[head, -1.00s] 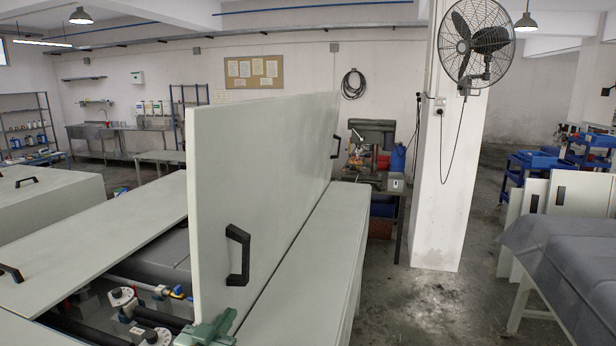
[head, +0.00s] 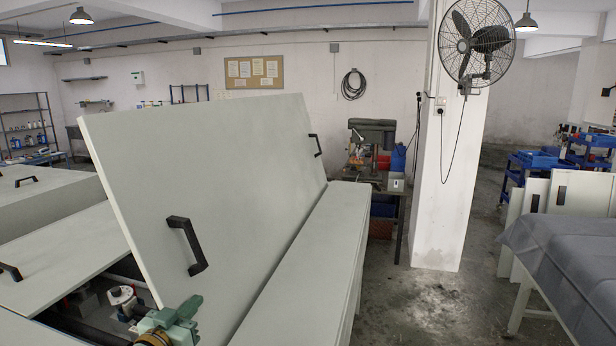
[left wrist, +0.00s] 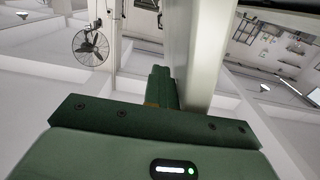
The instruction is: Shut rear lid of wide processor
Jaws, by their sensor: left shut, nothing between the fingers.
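The rear lid (head: 230,170) is a large pale grey panel with black handles (head: 188,245). It stands raised and leans to the left, with its lower right edge along the pale body of the processor (head: 310,250). The lid also shows as a pale slab in the left wrist view (left wrist: 192,50). My left gripper (head: 192,308), green, is shut and empty at the near lower part of the lid. Its fingers (left wrist: 160,85) are beside the slab; I cannot tell whether they touch it. My right gripper is not in view.
A flat pale lid (head: 65,255) lies to the left. Between it and the raised lid, an opening shows dark pipes and a valve knob (head: 122,296). A white pillar (head: 445,180) and a cloth-covered table (head: 560,250) stand to the right, with clear floor between.

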